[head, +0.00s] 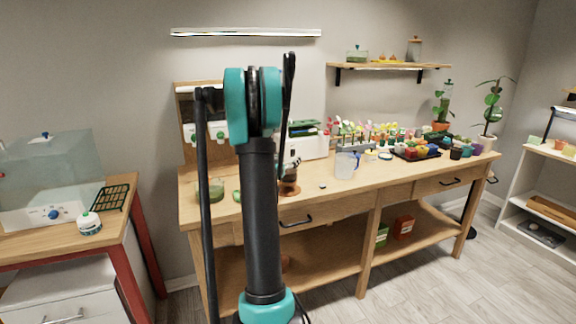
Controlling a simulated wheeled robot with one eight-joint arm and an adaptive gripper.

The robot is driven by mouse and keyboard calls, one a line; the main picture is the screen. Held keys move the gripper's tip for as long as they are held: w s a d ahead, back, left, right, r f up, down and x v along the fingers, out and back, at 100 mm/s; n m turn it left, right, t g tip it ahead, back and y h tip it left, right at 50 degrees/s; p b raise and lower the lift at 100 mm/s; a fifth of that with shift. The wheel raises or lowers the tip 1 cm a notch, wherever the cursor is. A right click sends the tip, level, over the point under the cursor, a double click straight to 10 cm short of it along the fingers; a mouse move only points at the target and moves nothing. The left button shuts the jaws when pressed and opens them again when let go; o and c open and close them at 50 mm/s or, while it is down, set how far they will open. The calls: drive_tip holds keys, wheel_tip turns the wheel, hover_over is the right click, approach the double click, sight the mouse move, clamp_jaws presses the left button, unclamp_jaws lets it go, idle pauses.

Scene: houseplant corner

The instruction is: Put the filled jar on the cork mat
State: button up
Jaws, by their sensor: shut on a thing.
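My gripper (293,162) shows only in part, just right of my raised black and teal arm, over the left half of the wooden bench. It is shut on a small jar with dark brown contents (289,176), which looks upright; this is the filled jar. Directly below it is a round brown mat (290,190), the cork mat, on the bench top. My arm hides its left side. I cannot tell whether the jar's base touches the mat or is slightly above it.
On the wooden bench (325,186), a glass with green contents (211,191) stands left of my arm. A clear pitcher (345,165) stands to the right, with a small dark item (323,186) before it. Several pots and flowers fill the back right. A white box (313,146) stands behind the jar.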

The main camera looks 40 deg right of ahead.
drive_tip(key=shift+f, duration=1.25)
drive_tip(key=shift+f, duration=0.1)
drive_tip(key=o, duration=1.9)
drive_tip(key=s+a+f+n+g+y, duration=0.1)
drive_tip(key=s+a+f+n+y, duration=0.3)
drive_tip(key=s+a, duration=0.5)
drive_tip(key=s+a+f+n+g+y, duration=0.1)
drive_tip(key=s+a+f+n+y, duration=0.3)
drive_tip(key=s+a, duration=0.6)
drive_tip(key=s+a+f+n+g+y, duration=0.2)
drive_tip(key=s+a+f+n+y, duration=0.2)
drive_tip(key=a, duration=2)
drive_tip(key=shift+s+a+f+y, duration=0.1)
drive_tip(key=shift+s+f+y, duration=0.5)
drive_tip(key=shift+s, duration=0.3)
drive_tip(key=shift+s+a+f+y, duration=0.1)
drive_tip(key=shift+s+f+y, duration=0.5)
drive_tip(key=shift+s, duration=0.3)
drive_tip(key=shift+s+a+f+y, duration=0.1)
drive_tip(key=shift+s+f+y, duration=0.35)
drive_tip(key=shift+s+y, duration=0.35)
drive_tip(key=shift+s, duration=0.1)
